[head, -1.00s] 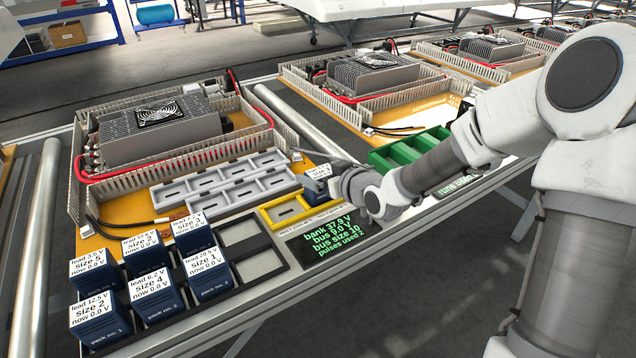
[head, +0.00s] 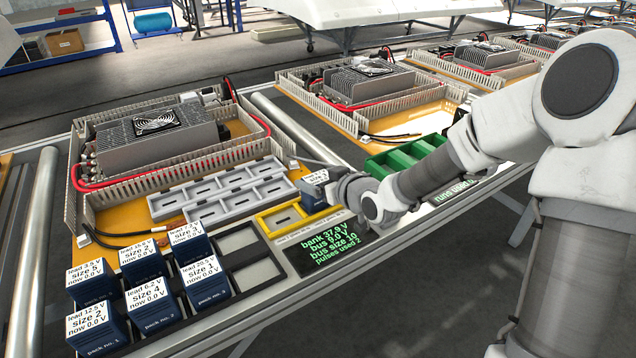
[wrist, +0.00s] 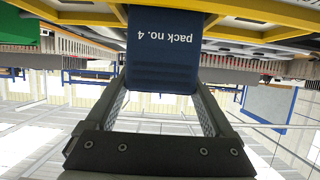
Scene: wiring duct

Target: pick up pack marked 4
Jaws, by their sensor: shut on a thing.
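Pack no. 4 is a dark blue block with a white top label. In the wrist view this pack (wrist: 160,62) is upside down in the picture, its "pack no. 4" print readable, between the two fingers of my gripper (wrist: 162,88). In the head view the pack (head: 313,197) shows at the end of my gripper (head: 333,188), just right of the yellow frame (head: 267,226). My gripper is shut on it. My gripper hides part of the pack there, and I cannot tell whether its underside touches anything.
A black tray (head: 243,281) at front left holds several labelled blue packs (head: 152,303) and has empty pockets on its right. Grey slotted holders (head: 221,190) lie behind the yellow frame. A display (head: 335,246) is in front; a green tray (head: 408,156) is at right.

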